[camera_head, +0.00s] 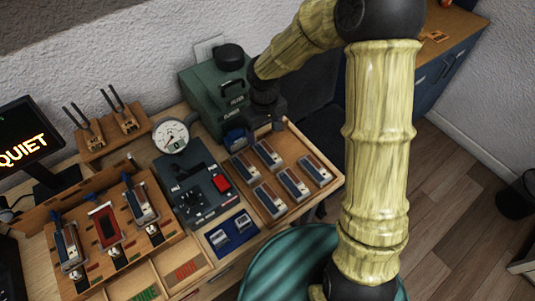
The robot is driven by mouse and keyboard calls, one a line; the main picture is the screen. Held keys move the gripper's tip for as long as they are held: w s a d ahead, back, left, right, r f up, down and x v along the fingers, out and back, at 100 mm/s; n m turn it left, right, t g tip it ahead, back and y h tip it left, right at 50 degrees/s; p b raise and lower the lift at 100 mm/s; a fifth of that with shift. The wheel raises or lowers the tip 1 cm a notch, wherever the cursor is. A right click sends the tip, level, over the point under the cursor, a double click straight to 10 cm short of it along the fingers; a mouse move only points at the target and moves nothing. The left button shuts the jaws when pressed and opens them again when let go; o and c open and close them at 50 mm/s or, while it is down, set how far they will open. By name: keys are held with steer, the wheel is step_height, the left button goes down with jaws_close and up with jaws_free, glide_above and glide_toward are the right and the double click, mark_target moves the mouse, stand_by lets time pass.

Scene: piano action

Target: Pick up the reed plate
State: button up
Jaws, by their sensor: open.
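Several small metal plates with blue and reddish-brown parts, which look like reed plates, lie in the wooden tray (330,184). Two are in the back row, a left one (245,167) and a right one (267,153). Three are in the front row, left (270,200), middle (293,184) and right (315,168). I cannot tell which one the task means. My gripper (257,131) is open above the tray's back-left end, just behind the back row. A blue piece (236,137) shows beside its left finger; its nature is unclear.
A green box (205,95) stands close behind my gripper. A round dial gauge (171,136) and a dark device with a red button (221,183) stand left of the tray. A blue tray (232,247) holds two small pieces. A wooden fixture (165,240) is farther left.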

glide_above(265, 154)
step_height(265, 154, down, 5)
steer(key=shift+w+d+r, duration=0.1)
steer(key=shift+d+r, duration=0.05)
steer(key=shift+r, duration=0.05)
steer(key=shift+f, duration=0.4)
